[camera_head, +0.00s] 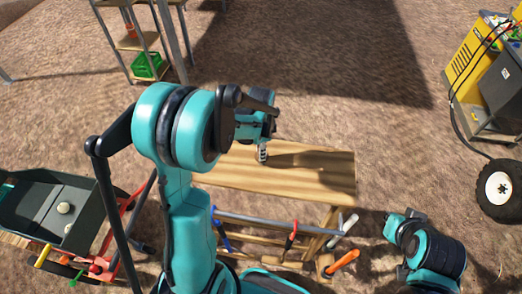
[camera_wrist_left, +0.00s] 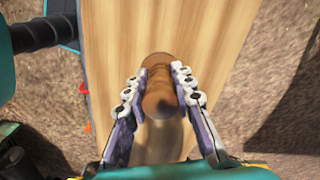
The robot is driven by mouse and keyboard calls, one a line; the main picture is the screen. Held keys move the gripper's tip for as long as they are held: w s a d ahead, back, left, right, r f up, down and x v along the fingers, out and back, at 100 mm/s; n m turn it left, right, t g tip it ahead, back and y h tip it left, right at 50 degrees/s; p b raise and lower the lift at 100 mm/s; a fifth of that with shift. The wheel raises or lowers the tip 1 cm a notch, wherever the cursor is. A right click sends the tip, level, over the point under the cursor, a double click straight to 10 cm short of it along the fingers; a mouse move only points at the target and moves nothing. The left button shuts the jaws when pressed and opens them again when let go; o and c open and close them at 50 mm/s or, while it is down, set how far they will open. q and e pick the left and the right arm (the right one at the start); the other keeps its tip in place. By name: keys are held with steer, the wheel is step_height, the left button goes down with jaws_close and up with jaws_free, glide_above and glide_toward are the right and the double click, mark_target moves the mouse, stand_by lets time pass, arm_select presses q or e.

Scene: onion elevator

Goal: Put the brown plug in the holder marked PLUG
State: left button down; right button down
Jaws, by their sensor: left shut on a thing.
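The brown plug (camera_wrist_left: 160,88) is a rounded brown piece between the two fingers of my left gripper (camera_wrist_left: 158,84) in the left wrist view. The fingers touch it on both sides, so the gripper is shut on it. In the head view my left gripper (camera_head: 263,152) hangs over the wooden bench (camera_head: 315,172); the plug cannot be made out there. The bench top also fills the middle of the left wrist view (camera_wrist_left: 200,30). My right arm shows at the lower right of the head view, its fingers not clear. No holder marked PLUG can be read.
A dark green cart (camera_head: 55,205) stands at left, a shelf with a green crate (camera_head: 148,66) behind, a yellow machine (camera_head: 475,55) at right. The bench top's right part looks clear.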

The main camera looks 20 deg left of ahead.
arm_select(q)
steer(key=shift+f, duration=0.2)
steer(key=c, duration=1.3)
jaws_free()
steer(key=shift+r, duration=0.1)
